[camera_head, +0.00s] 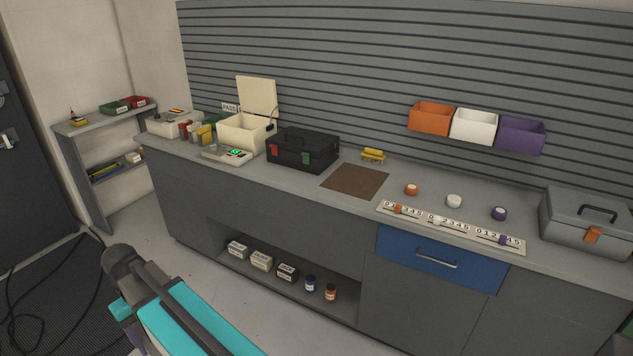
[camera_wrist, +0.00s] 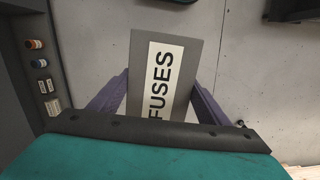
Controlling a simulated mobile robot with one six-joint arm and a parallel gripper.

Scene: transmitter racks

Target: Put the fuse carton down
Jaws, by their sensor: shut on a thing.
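The fuse carton (camera_wrist: 152,48) is a grey box with a white label reading "FUSES". It shows in the wrist view, between the two purple fingers of my gripper (camera_wrist: 155,92). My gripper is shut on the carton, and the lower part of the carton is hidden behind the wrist. Below the carton in the wrist view is pale floor, so it is held clear of the shelf and the counter.
The lower shelf (camera_head: 341,316) under the counter holds several small boxes and two jars, with bare room at its right end. The countertop (camera_head: 318,204) carries a black toolbox (camera_head: 303,149), a brown mat (camera_head: 355,181) and a grey toolbox (camera_head: 587,222). Cables lie on the floor at left.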

